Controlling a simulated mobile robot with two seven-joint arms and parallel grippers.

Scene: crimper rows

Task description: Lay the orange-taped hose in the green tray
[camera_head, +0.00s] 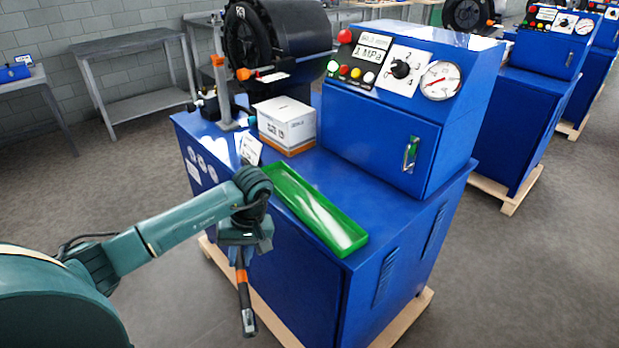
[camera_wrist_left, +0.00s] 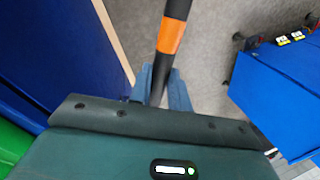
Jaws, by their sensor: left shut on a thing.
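My left gripper (camera_head: 241,253) is shut on the orange-taped hose (camera_head: 244,297). The hose is black with an orange band and a metal end, and it hangs down below the gripper in front of the blue machine. In the left wrist view the hose (camera_wrist_left: 173,38) runs up from between the fingers (camera_wrist_left: 162,88), with its orange band just beyond them. The green tray (camera_head: 315,209) lies on the machine's top near its front edge, to the right of the gripper, and looks empty. Part of it also shows at the lower left of the left wrist view (camera_wrist_left: 15,150). My right gripper is out of view.
A white box (camera_head: 287,122) stands behind the tray. The blue control cabinet (camera_head: 400,115) with a gauge rises behind and right of it. A black crimping head (camera_head: 275,40) stands at the back. A grey table (camera_head: 135,75) and further blue machines stand apart.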

